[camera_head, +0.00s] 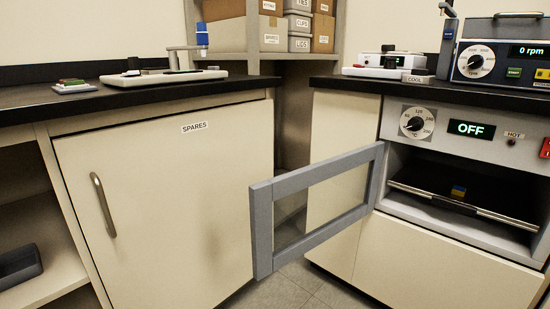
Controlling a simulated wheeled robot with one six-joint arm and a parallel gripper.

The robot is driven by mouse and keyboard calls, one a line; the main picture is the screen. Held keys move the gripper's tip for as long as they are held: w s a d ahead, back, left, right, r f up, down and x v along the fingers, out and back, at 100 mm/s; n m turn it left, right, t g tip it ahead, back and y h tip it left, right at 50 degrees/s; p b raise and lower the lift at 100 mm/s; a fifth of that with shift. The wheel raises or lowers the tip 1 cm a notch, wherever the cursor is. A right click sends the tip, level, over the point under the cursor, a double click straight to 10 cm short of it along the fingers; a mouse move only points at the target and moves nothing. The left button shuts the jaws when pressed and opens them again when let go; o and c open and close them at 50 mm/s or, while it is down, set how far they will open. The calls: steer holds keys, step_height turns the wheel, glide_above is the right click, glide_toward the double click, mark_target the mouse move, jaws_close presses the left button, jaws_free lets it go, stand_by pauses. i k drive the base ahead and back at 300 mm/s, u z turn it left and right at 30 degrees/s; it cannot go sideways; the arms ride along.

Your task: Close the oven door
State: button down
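The oven (396,207) is built in under the right counter. Its grey framed door (262,229) stands wide open, hinged at the oven's left side and swung out to the left, with a see-through middle. Above the opening are a temperature dial (417,123), a display reading OFF (471,129) and a lamp marked HOT. My gripper is not in view.
The door juts into the floor gap between the right cabinet and the SPARES cabinet (165,200). Bare tiled floor (303,287) shows below it. Shelves with labelled boxes (245,38) stand behind. A spin device reading 0 rpm (503,65) sits on the right counter.

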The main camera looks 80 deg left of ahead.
mark_target(262, 195)
steer(key=u, duration=2.35)
steer(key=i, duration=0.45)
